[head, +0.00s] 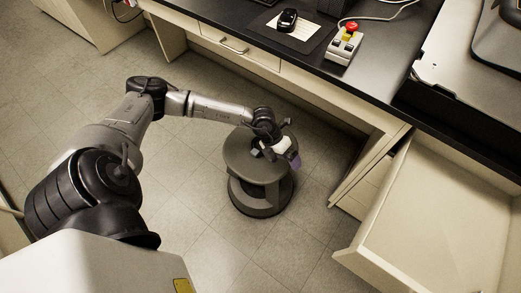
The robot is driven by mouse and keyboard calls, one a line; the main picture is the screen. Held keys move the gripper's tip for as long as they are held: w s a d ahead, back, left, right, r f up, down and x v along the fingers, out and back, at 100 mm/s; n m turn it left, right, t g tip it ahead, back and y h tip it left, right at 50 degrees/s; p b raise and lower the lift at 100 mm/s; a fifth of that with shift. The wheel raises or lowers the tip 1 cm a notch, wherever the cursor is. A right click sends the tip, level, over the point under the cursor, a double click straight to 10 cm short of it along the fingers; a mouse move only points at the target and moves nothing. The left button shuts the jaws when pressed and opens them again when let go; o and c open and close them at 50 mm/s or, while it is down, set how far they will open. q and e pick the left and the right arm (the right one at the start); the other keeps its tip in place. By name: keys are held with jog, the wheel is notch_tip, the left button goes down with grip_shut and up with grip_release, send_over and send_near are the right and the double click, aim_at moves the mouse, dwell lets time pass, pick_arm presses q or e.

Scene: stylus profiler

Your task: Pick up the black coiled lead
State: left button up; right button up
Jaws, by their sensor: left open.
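My left gripper (276,156) is open over the top of a round dark grey stool (244,165). Its white body and a purplish part show at the stool's right side. I cannot make out the black coiled lead for sure: any small dark thing on the stool under the gripper blends with the seat and the dark wrist. A thin black loop, perhaps a cable, shows at the top left edge (127,10), far from the gripper. My right gripper is not in view.
The black-topped bench (378,62) carries a control box with a red button (344,44) and a black device (287,20) on paper. An open drawer (430,220) juts out at the right. The tiled floor around the stool is clear.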

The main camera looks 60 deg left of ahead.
pick_arm(q)
jog(key=s+a+f+g+y+b, duration=0.15)
jog(key=a+y, duration=0.45)
jog(key=a, duration=0.9)
jog(key=b, duration=0.3)
send_over(257, 149)
jog(key=shift+n+g, duration=0.3)
jog(key=shift+g, duration=0.15)
notch_tip(257, 149, down, 8)
jog(key=shift+a+r, duration=0.1)
jog(key=shift+r, duration=0.1)
jog(key=shift+f, duration=0.5)
jog(key=shift+f+b, duration=1.7)
jog(key=shift+f, duration=0.95)
jog(key=shift+r, duration=0.1)
jog(key=shift+c, duration=1.4)
jog(key=c, duration=1.4)
jog(key=shift+r, duration=0.1)
